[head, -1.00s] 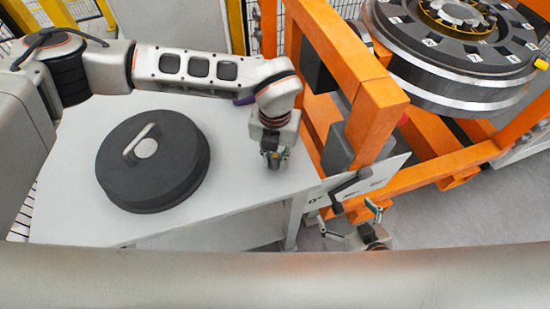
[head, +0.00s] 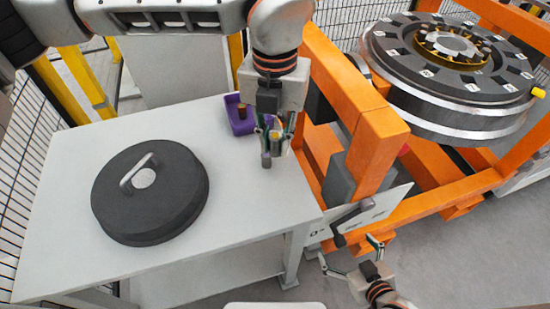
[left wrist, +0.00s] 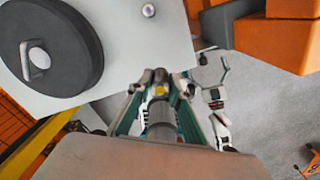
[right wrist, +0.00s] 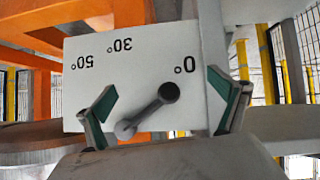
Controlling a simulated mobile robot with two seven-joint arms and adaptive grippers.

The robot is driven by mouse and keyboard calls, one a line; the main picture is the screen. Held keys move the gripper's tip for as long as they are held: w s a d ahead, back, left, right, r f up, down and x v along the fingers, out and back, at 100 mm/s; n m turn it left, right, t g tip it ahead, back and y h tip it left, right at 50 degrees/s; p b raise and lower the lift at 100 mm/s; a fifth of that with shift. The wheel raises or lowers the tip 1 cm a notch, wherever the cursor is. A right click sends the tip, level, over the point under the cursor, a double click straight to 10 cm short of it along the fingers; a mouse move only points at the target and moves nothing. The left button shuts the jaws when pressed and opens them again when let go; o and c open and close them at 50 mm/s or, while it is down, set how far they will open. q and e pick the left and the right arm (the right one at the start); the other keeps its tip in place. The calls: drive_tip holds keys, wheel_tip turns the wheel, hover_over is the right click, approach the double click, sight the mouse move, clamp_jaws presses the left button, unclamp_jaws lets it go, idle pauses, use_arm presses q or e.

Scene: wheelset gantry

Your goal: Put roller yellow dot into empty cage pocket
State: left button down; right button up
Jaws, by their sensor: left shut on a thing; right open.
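My left gripper (head: 273,128) is shut on a grey roller (left wrist: 160,118), whose end with a yellow dot (left wrist: 160,90) shows between the fingers in the left wrist view. It is over the right part of the table, left of the orange gantry. The brass cage (head: 452,46) sits inside the dark ring of the wheelset bearing (head: 425,75) at the upper right, far from this gripper. I cannot tell which pocket is empty. My right gripper (right wrist: 165,105) is open. Its spread fingers are on either side of a dark lever (right wrist: 150,110) in the right wrist view.
A dark round cover (head: 150,205) with a handle lies on the white table (head: 70,270). A purple tray (head: 240,126) with a small brown piece stands behind the left gripper. An orange beam (head: 345,85) lies between table and bearing. A white plate (right wrist: 95,70) carries angle marks.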

use_arm(q)
drive_tip(key=shift+r, duration=0.85)
drive_tip(key=shift+w+a+m, duration=0.15)
drive_tip(key=shift+a+m, duration=0.15)
drive_tip(key=w+a+f+m, duration=0.1)
drive_tip(key=a+f+m, duration=0.1)
drive_tip(key=a+m, duration=0.5)
drive_tip(key=w+a+f+m, duration=0.1)
drive_tip(key=a+f+m, duration=0.2)
drive_tip(key=a+m, duration=0.5)
drive_tip(key=a+f+m, duration=0.2)
drive_tip(key=a+m, duration=0.5)
drive_tip(key=m, duration=0.8)
drive_tip(key=shift+w+a+f, duration=0.25)
drive_tip(key=shift+w+a, duration=0.1)
drive_tip(key=shift+w, duration=0.05)
drive_tip(key=shift+s+a+f+m, duration=0.15)
drive_tip(key=shift+a+m, duration=0.15)
drive_tip(key=shift+m, duration=0.35)
drive_tip(key=shift+s+a+f+m, duration=0.15)
drive_tip(key=shift+a+m, duration=0.15)
drive_tip(key=shift+m, duration=0.35)
drive_tip(key=shift+w, duration=0.1)
